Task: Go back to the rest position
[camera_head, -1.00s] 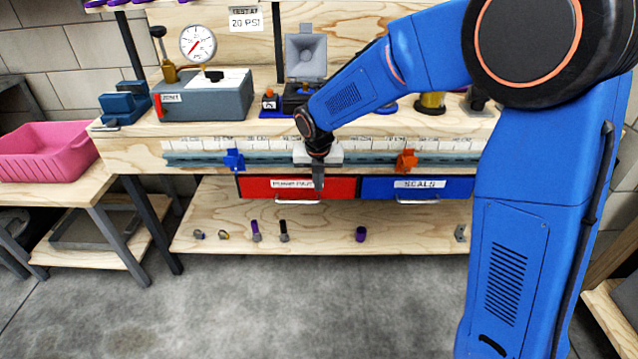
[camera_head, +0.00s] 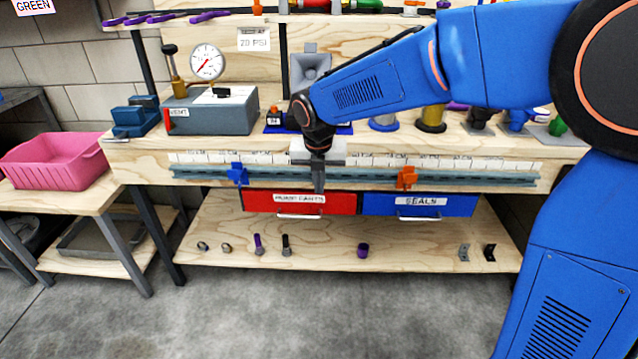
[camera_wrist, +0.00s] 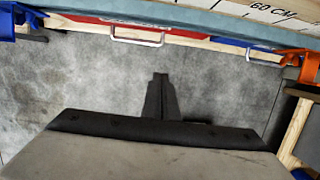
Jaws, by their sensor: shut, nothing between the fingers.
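My gripper (camera_head: 319,178) points straight down in front of the workbench, before the red drawer and the ruler rail in the head view. Its fingers (camera_wrist: 160,97) show closed together with nothing between them in the wrist view, over bare grey floor. My blue arm reaches in from the right of the head view. The red drawer (camera_head: 262,202) and the blue drawer (camera_head: 458,208) are shut below the rail.
The ruler rail (camera_head: 205,178) carries a blue clamp (camera_head: 238,174) and an orange clamp (camera_head: 406,178). A gauge box (camera_head: 215,112) stands on the bench. A pink bin (camera_head: 55,160) is at left. Small parts lie on the lower shelf (camera_head: 320,248). The floor in front is clear.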

